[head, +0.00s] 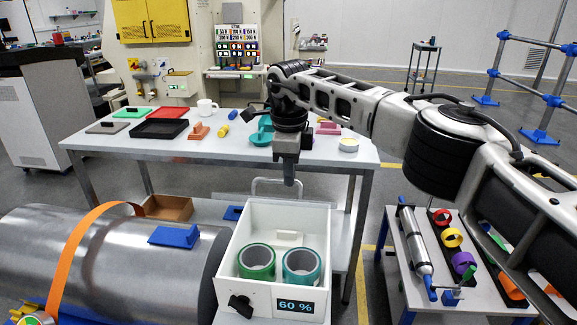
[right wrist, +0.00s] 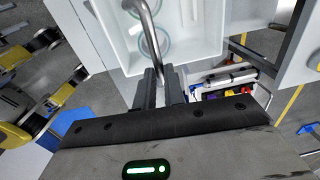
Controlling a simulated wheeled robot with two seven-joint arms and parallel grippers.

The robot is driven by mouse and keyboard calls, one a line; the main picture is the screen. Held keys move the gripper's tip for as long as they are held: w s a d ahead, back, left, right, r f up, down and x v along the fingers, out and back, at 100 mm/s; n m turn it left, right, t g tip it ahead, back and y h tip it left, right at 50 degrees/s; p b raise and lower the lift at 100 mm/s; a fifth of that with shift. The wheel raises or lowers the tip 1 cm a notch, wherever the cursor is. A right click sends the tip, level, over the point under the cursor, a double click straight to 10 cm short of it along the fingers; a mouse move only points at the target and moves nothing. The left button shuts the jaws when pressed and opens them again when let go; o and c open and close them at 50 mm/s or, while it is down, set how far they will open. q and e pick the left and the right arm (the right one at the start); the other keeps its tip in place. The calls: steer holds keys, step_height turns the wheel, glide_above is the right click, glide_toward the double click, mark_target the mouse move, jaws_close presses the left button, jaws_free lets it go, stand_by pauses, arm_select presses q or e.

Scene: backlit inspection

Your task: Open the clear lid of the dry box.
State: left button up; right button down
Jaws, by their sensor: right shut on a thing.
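The dry box (head: 318,225) is a white open-topped-looking box with a "60 %" display on its front, at the bottom middle of the head view. A green roll (head: 256,262) and a teal roll (head: 301,266) stand inside. Its clear lid is hard to make out, so I cannot tell its angle. A thin metal handle (head: 259,180) shows above the box's far edge. My right gripper (head: 289,182) is shut on this handle; in the right wrist view the handle (right wrist: 150,35) runs between the fingers. My left gripper is not in view.
A white table (head: 345,165) with trays, a mug (head: 207,107) and small parts stands behind the box. A metal drum (head: 140,262) lies close on the left. A low table with coloured rings (head: 452,237) stands on the right, below my right arm.

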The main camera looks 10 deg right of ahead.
arm_select(q)
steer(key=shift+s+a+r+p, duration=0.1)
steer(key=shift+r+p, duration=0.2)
steer(key=shift+p, duration=0.15)
arm_select(e)
steer(key=shift+w+d, duration=0.4)
steer(key=shift+w, duration=0.1)
steer(key=shift+d, duration=0.1)
steer(key=c, duration=1.7)
jaws_free()
steer(key=shift+w+f, duration=0.1)
steer(key=shift+o, duration=1.1)
steer(key=shift+w+f, duration=0.15)
steer(key=shift+w, duration=0.2)
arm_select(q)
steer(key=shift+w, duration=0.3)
arm_select(e)
steer(key=shift+r, duration=0.2)
arm_select(q)
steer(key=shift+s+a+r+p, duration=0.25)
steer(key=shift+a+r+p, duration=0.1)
steer(key=shift+p, duration=0.8)
arm_select(e)
step_height(320, 180, up, 16)
steer(key=s, duration=0.1)
steer(key=shift+s+a, duration=0.3)
